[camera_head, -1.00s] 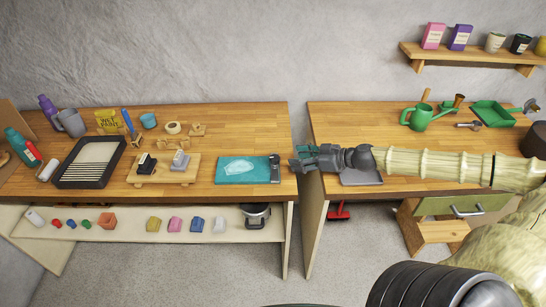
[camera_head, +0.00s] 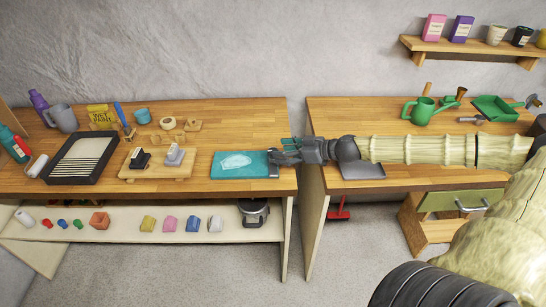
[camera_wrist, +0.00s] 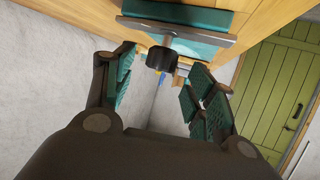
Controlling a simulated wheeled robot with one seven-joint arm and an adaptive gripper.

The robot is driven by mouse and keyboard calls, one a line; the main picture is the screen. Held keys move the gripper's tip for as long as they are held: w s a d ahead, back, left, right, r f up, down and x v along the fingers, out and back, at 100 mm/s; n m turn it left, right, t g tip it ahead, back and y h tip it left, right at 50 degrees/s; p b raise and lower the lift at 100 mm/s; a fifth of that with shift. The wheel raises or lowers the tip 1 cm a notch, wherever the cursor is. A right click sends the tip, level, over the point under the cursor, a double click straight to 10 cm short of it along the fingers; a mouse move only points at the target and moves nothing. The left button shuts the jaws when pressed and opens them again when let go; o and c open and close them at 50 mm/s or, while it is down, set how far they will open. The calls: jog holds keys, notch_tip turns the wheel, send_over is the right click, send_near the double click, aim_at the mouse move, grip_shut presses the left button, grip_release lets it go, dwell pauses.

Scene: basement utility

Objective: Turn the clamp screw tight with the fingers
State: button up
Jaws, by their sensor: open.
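A teal board (camera_head: 235,164) lies on the left workbench near its right end, with a dark clamp at its right edge. In the wrist view, the clamp's grey bar (camera_wrist: 196,36) runs across the board's edge, and a short screw ends in a black knob (camera_wrist: 160,58). My gripper (camera_head: 281,155) is at the board's right edge, coming from the right, and partly hides the clamp there. In the wrist view my gripper (camera_wrist: 164,66) is open, its teal-padded fingers on either side of the knob. I see a gap on both sides and no contact.
A grey plate (camera_head: 362,172) lies beneath my arm there. A green watering can (camera_head: 419,112) stands behind.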

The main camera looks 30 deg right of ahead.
jog(key=shift+f+b+x, duration=0.15)
jog(key=shift+b+x, duration=0.8)
jog(key=shift+b, duration=0.45)
jog(key=shift+f+b+x, duration=0.15)
jog(key=shift+b+x, duration=0.8)
jog(key=shift+b, duration=0.45)
jog(key=shift+w+a+b, duration=0.3)
jog(key=shift+w+b, duration=0.05)
jog(key=shift+b, duration=0.25)
jog(key=shift+c, duration=0.5)
jog(key=c, duration=1)
